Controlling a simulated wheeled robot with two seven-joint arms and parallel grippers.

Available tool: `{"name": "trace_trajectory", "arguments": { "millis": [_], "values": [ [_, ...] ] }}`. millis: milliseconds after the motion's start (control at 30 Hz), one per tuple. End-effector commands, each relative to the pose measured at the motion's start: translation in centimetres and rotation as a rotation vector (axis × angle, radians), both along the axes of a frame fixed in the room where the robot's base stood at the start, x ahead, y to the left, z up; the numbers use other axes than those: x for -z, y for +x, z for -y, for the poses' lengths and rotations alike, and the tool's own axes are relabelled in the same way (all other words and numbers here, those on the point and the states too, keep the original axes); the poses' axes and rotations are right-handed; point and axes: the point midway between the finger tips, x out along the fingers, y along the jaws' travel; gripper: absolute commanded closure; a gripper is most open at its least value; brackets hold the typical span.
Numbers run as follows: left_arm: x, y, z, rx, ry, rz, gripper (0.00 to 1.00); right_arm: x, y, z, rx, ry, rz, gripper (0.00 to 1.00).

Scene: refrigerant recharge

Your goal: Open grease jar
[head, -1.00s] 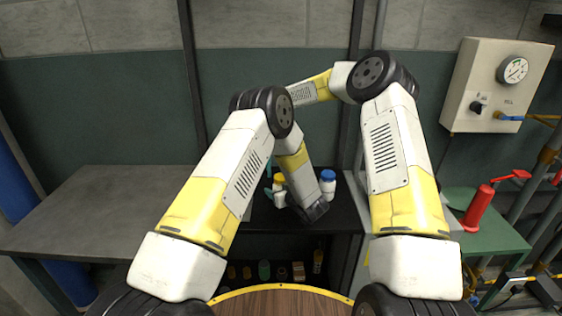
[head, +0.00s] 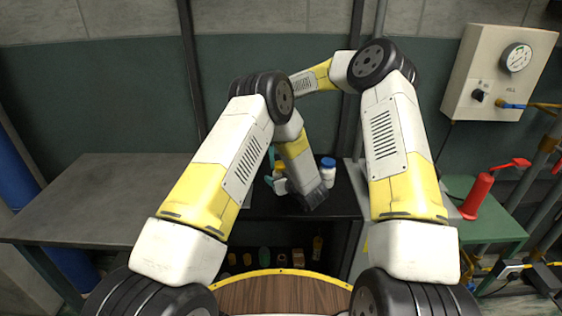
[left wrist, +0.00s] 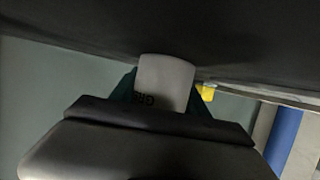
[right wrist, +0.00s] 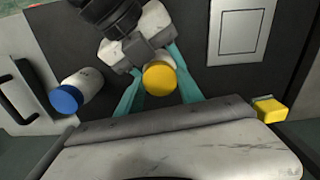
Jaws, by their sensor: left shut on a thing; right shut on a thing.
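The grease jar is a white jar with a yellow lid. Its white body (left wrist: 163,82), with part of a dark label, shows in the left wrist view between the teal fingers of my left gripper (left wrist: 163,95), which is shut on it. In the right wrist view the yellow lid (right wrist: 160,78) sits between the teal fingers of my right gripper (right wrist: 158,90), which is shut on it. The lid also shows small in the head view (head: 280,166), above the dark bench. I cannot tell whether the lid still touches the jar.
A white jar with a blue lid (head: 328,170) stands on the dark bench beside my grippers. Small items (head: 265,255) lie on the shelf below. A grey table (head: 100,200) at left is clear. A red pump (head: 477,195) stands on a green table at right.

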Motion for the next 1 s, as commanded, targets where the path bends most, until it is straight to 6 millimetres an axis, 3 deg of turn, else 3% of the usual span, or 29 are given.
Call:
{"name": "trace_trajectory", "arguments": {
  "millis": [200, 400, 1000],
  "values": [
    [-0.04, 0.01, -0.01, 0.0, 0.0, 0.001, 1.0, -0.06, 0.02, 0.01, -0.422, -0.002, 0.001, 1.0],
    [-0.03, 0.01, -0.01, 0.0, 0.0, 0.001, 1.0, -0.07, 0.02, 0.0, -0.704, -0.001, 0.001, 1.0],
    [-0.03, 0.01, -0.01, 0.0, 0.0, 0.001, 1.0, -0.08, 0.02, 0.0, -0.716, -0.001, 0.001, 1.0]
  ]
}}
